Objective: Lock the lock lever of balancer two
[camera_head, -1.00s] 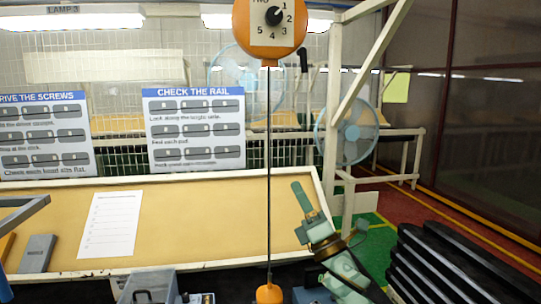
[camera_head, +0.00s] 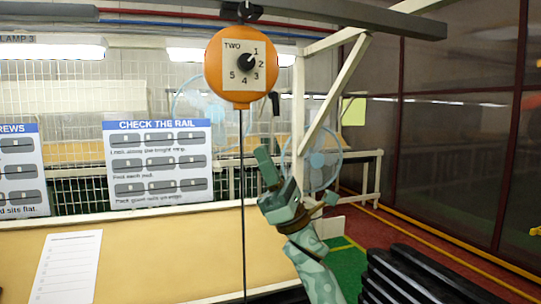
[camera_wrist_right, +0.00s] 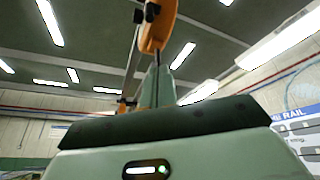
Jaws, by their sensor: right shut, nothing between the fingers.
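Balancer two (camera_head: 228,85) is a round orange housing marked TWO, with a numbered dial and a black knob (camera_head: 246,65) pointing between 1 and 2. A small black lever (camera_head: 274,103) hangs down at its lower right and looks like the lock lever. My right gripper (camera_head: 264,168) is shut and empty, pointing up below that lever and apart from it. In the right wrist view its closed fingers (camera_wrist_right: 157,88) point up toward the orange housing (camera_wrist_right: 158,28), with a black part (camera_wrist_right: 151,12) on it. My left gripper is not in view.
A thin dark cable (camera_head: 243,190) hangs from the balancer. An overhead grey rail (camera_head: 340,14) carries it. A tan board (camera_head: 170,250) with a paper sheet (camera_head: 68,268) lies below left. Black stacked parts (camera_head: 420,275) stand at lower right. A fan (camera_head: 322,160) is behind.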

